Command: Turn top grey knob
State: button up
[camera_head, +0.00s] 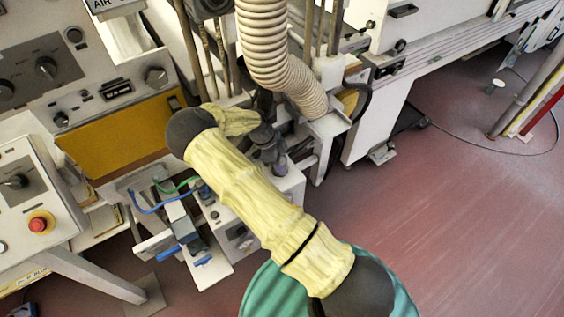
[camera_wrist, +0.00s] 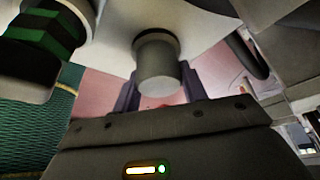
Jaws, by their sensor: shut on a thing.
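A grey cylindrical knob (camera_wrist: 158,68) stands out from a pale panel in the middle of the wrist view. My gripper (camera_wrist: 160,88) has one dark finger on each side of the knob and is shut on it. In the head view my gripper (camera_head: 277,160) points down at a white box (camera_head: 292,187) below the ribbed hose. The knob cannot be made out clearly there, behind my wrist and fingers.
A ribbed beige hose (camera_head: 283,75) hangs close beside my wrist. A control panel with a red button (camera_head: 39,223) and a yellow panel (camera_head: 125,135) stand at left. Blue-handled valves (camera_head: 203,260) sit low in front. Red floor at right is mostly clear.

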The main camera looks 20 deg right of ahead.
jog(key=shift+a, duration=0.1)
jog(key=o, duration=1)
jog(key=shift+c, duration=0.2)
